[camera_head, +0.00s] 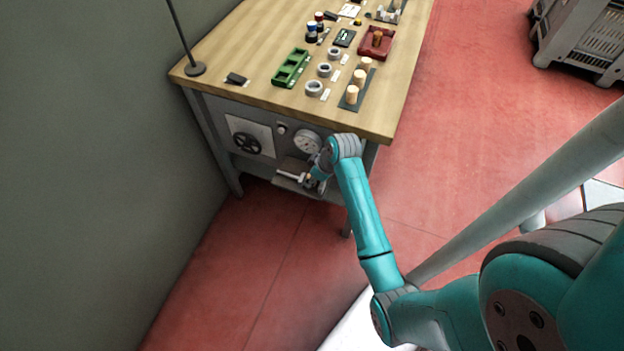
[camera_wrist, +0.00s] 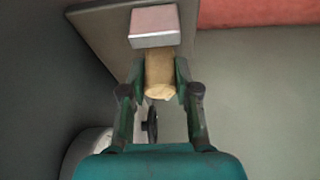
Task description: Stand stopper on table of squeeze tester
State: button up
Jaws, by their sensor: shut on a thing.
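My gripper (camera_wrist: 160,82) is shut on a tan cork stopper (camera_wrist: 160,74), with one finger on each side. In the head view my gripper (camera_head: 316,182) is at the squeeze tester on the bench's front, and the stopper there is too small and covered to make out. The tester's grey plate (camera_wrist: 98,24) shows in the wrist view, as does a pale metal block (camera_wrist: 153,38) right at the stopper's far end. I cannot tell whether the stopper touches the block or plate. The head view shows the tester's plate (camera_head: 285,184) beside my gripper.
A round gauge (camera_head: 306,142) and a black handwheel (camera_head: 246,143) are on the bench front. On the wooden bench top (camera_head: 225,60) are a green tray (camera_head: 291,68), tape rolls, a dark strip with corks (camera_head: 357,88) and a red tray (camera_head: 376,44). Open red floor lies right.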

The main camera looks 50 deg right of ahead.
jog(key=shift+f, duration=0.65)
jog(key=shift+f, duration=0.1)
jog(key=o, duration=0.7)
jog(key=shift+o, duration=0.2)
